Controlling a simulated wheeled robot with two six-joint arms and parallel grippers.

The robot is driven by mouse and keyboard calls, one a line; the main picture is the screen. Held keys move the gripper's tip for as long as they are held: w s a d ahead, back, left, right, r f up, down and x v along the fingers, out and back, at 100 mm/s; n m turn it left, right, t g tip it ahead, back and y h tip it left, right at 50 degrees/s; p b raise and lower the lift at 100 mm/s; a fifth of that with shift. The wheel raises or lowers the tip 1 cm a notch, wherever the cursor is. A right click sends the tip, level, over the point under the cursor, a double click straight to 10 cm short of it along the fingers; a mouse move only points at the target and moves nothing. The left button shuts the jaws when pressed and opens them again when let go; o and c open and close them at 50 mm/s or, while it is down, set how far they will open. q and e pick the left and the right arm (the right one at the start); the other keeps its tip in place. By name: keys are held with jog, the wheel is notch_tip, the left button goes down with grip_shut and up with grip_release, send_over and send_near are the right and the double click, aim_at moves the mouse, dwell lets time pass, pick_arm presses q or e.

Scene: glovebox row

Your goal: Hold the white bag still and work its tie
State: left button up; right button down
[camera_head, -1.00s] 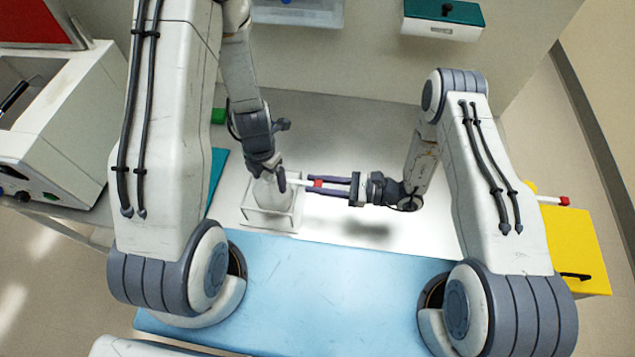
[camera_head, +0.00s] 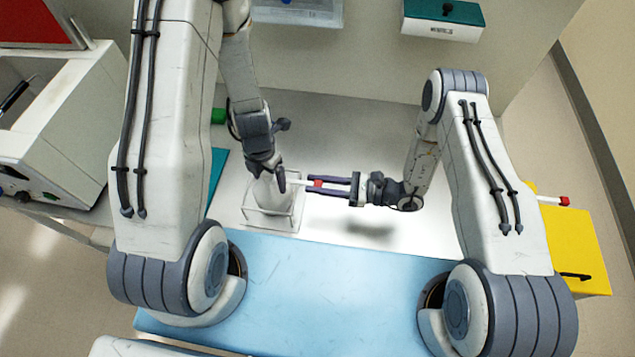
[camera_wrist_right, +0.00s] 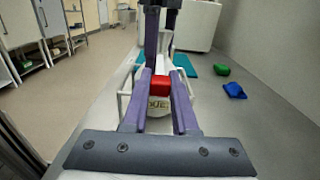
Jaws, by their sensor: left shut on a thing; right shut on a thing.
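The white bag (camera_head: 263,193) stands upright in a white wire frame (camera_head: 270,225) on the bench. My left gripper (camera_head: 272,176) comes down from above and is shut on the top of the bag, hiding part of it. A white tie with a red end (camera_head: 318,183) sticks out to the right of the bag's top. My right gripper (camera_head: 325,185) lies level and is shut on the red end. In the right wrist view the red end (camera_wrist_right: 159,86) sits between the purple fingers, with the bag's printed front (camera_wrist_right: 158,103) behind and below.
A light blue mat (camera_head: 310,290) covers the front of the bench. A yellow box (camera_head: 575,250) stands at the right, and a white machine (camera_head: 60,125) at the left. Green (camera_wrist_right: 222,71) and blue (camera_wrist_right: 235,90) items lie on the bench. The bench right of the frame is clear.

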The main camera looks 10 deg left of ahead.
jog(key=shift+s+f, duration=0.1)
dwell(0.3)
jog(key=shift+a, duration=1.35)
jog(key=c, duration=0.7)
grip_release()
jog(key=d, duration=1.2)
jog(key=shift+d, duration=0.1)
